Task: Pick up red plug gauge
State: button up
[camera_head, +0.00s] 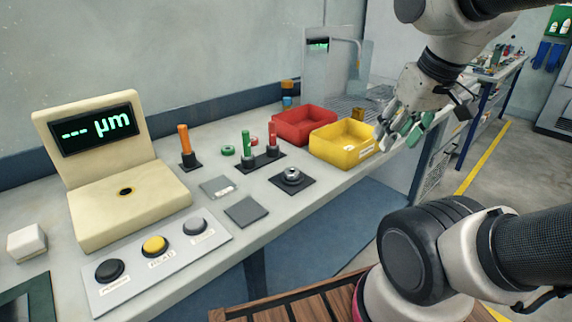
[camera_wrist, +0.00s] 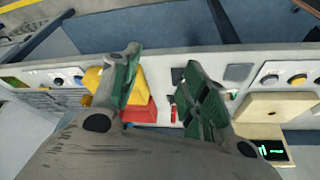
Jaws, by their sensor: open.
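The red plug gauge (camera_head: 272,134) stands upright in a black base on the bench, next to a green plug gauge (camera_head: 246,143). My gripper (camera_head: 398,136) is open and empty, to the right of the gauge and beyond the yellow bin, near the bench's right end. In the wrist view, my gripper (camera_wrist: 163,62) has its green-padded fingers spread apart. A small red piece shows between them, beside the red bin; I cannot tell if it is the gauge.
A red bin (camera_head: 304,124) and a yellow bin (camera_head: 344,143) stand between the gauges and my gripper.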

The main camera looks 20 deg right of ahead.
aim_at(272, 124)
jog(key=l+u, duration=0.15)
jog(key=u, duration=0.25)
jog(key=l+u, duration=0.2)
jog(key=u, duration=0.2)
jog(key=l+u, duration=0.2)
jog(key=l, duration=0.4)
jog(key=l+u, duration=0.2)
jog(key=l, duration=0.4)
jog(key=k+l+u, duration=0.2)
jog(key=l, duration=0.75)
jog(key=k+l, duration=0.15)
jog(key=l, duration=0.3)
